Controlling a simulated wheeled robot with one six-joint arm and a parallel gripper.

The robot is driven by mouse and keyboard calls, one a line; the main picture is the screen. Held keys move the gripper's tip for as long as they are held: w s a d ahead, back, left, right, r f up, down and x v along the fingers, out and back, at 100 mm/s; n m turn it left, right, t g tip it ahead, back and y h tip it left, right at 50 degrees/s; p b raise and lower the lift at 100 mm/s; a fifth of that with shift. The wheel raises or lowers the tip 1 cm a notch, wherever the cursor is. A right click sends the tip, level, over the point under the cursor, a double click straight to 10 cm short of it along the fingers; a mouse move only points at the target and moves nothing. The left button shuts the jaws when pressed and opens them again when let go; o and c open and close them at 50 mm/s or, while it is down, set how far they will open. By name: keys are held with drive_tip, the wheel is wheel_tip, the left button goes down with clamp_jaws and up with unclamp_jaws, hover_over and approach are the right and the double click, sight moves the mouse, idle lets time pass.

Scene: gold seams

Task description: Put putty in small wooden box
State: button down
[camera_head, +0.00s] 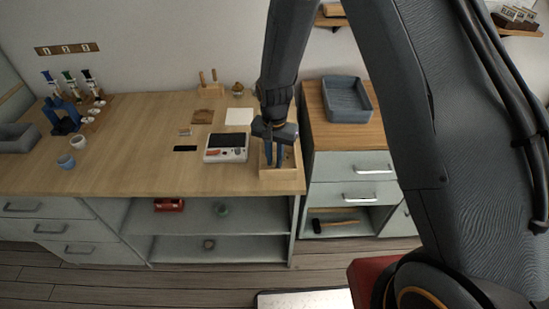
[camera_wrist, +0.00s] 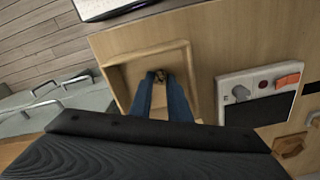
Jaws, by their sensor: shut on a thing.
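The small wooden box (camera_head: 288,174) stands at the right front corner of the wooden worktop. In the wrist view it shows as an open square tray with light wooden walls (camera_wrist: 115,88). My gripper (camera_head: 275,164) points down into the box, with its blue fingers inside the walls. In the wrist view my gripper (camera_wrist: 161,80) is shut on a small brownish lump, probably the putty (camera_wrist: 160,74), which shows only at the fingertips. The lump is within the box's outline. I cannot tell whether it touches the box floor.
A white device with a dark screen (camera_head: 226,155) stands just left of the box; it also shows in the wrist view (camera_wrist: 240,95). A grey bin (camera_head: 347,115) sits on the cabinet to the right. A white sheet (camera_head: 239,116) lies behind.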

sight(274, 162)
drive_tip(key=shift+f, duration=0.15)
drive_tip(key=c, duration=1.7)
unclamp_jaws()
drive_tip(key=shift+o, duration=0.2)
wheel_tip(274, 162, up, 12)
drive_tip(key=b, duration=0.4)
drive_tip(key=s+d+r+n, duration=0.2)
drive_tip(key=s+d, duration=0.5)
drive_tip(key=d, duration=0.1)
drive_tip(key=s+d+r+n+t, duration=0.1)
drive_tip(key=s+d+r+n, duration=0.1)
drive_tip(key=s+d, duration=0.5)
drive_tip(key=shift+s+d+r+n+t, duration=0.2)
drive_tip(key=shift+s+d+n+t, duration=0.15)
drive_tip(key=shift+s, duration=0.35)
